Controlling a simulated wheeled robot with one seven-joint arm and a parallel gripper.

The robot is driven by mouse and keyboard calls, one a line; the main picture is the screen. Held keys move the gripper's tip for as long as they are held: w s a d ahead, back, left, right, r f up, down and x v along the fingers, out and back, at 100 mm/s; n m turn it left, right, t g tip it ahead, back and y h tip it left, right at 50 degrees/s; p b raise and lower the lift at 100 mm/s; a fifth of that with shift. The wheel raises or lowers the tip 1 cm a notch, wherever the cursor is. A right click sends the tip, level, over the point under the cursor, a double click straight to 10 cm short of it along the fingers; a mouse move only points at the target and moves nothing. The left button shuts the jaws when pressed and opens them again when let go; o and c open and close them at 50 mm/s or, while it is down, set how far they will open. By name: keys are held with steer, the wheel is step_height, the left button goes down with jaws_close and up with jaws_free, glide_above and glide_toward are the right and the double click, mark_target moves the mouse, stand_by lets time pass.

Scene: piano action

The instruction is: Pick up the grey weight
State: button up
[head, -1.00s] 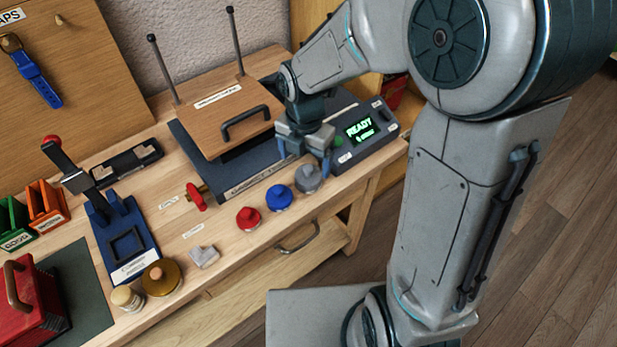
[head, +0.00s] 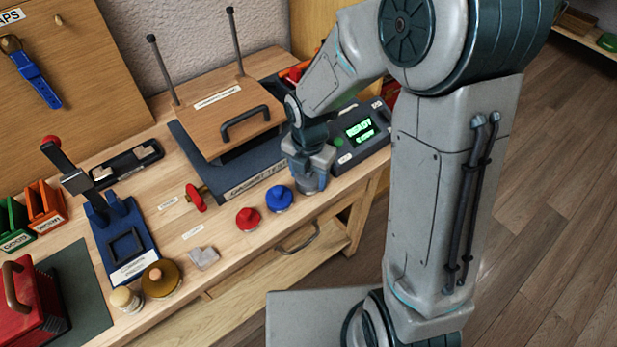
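The grey weight (head: 308,189) stands on the bench near its front edge, to the right of the blue weight. In the head view only its lower part shows, under my gripper. My gripper (head: 311,178) points down over the grey weight, with its fingers low at the weight's sides. The fingers and the top of the weight overlap in the picture, so I cannot tell whether they touch it or have closed on it.
The blue weight (head: 279,197) stands close to the left, with the red weight (head: 248,219) beyond it. The gasket test press (head: 232,130) and the READY display box (head: 362,135) stand behind. A drawer handle (head: 299,239) is below the bench edge.

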steer(key=c, duration=0.6)
steer(key=shift+o, duration=0.2)
steer(key=shift+r, duration=0.1)
